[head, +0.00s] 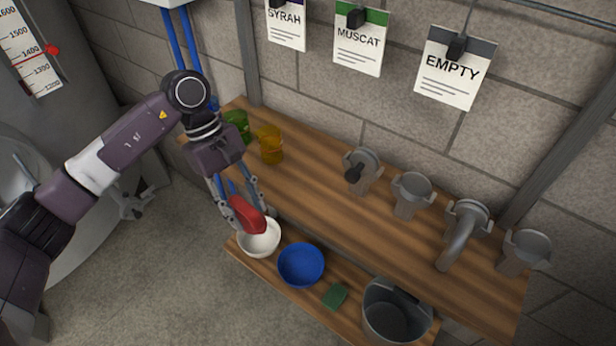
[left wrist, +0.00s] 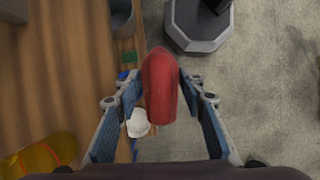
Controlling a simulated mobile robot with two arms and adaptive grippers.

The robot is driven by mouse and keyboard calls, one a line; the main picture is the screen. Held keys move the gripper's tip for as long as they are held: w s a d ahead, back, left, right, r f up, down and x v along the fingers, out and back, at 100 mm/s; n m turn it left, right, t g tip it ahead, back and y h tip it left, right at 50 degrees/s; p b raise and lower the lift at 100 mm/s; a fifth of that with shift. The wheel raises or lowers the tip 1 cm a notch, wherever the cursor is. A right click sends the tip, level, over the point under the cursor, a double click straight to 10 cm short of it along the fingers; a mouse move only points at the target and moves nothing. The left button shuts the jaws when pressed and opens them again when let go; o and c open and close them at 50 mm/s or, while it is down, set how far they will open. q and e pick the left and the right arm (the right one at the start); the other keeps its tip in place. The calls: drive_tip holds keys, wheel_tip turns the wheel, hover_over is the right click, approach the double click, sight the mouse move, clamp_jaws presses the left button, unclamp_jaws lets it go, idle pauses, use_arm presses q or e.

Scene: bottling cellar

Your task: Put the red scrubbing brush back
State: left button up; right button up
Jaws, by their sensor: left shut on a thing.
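The red scrubbing brush (head: 247,214) is held between the fingers of my left gripper (head: 241,200), which is shut on it. In the head view it hangs in front of the wooden shelf's front edge, above the white bowl (head: 262,243) and overlapping it in the picture. In the left wrist view the red brush (left wrist: 160,88) fills the space between the two blue-padded fingers. The underside of the brush is hidden. My right gripper is not in view.
The upper wooden shelf (head: 318,190) bears green and amber glasses (head: 270,145) and several grey metal fittings (head: 411,192). The lower shelf holds a blue bowl (head: 301,265), a green sponge (head: 335,296) and a dark bucket (head: 396,312). A steel tank (head: 85,120) stands left.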

use_arm(q)
drive_tip(key=w+d+r+n+t+b, duration=0.3)
drive_tip(key=w+d+r+n, duration=0.35)
drive_tip(key=r+n, duration=0.35)
drive_tip(key=w+d+r+n+t+b, duration=0.35)
drive_tip(key=w+d+r+n, duration=0.3)
drive_tip(key=r+n, duration=0.4)
drive_tip(key=shift+m+y, duration=0.3)
drive_tip(key=shift+m, duration=0.45)
wheel_tip(320, 180, down, 19)
drive_tip(key=p, duration=0.4)
drive_tip(key=shift+r, duration=0.2)
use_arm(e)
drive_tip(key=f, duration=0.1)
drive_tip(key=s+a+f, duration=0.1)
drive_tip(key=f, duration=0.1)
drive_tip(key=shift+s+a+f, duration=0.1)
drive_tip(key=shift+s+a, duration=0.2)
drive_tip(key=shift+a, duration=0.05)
use_arm(q)
drive_tip(key=o, duration=0.7)
drive_tip(key=shift+f, duration=0.15)
drive_tip(key=shift+c, duration=0.2)
drive_tip(key=o, duration=0.5)
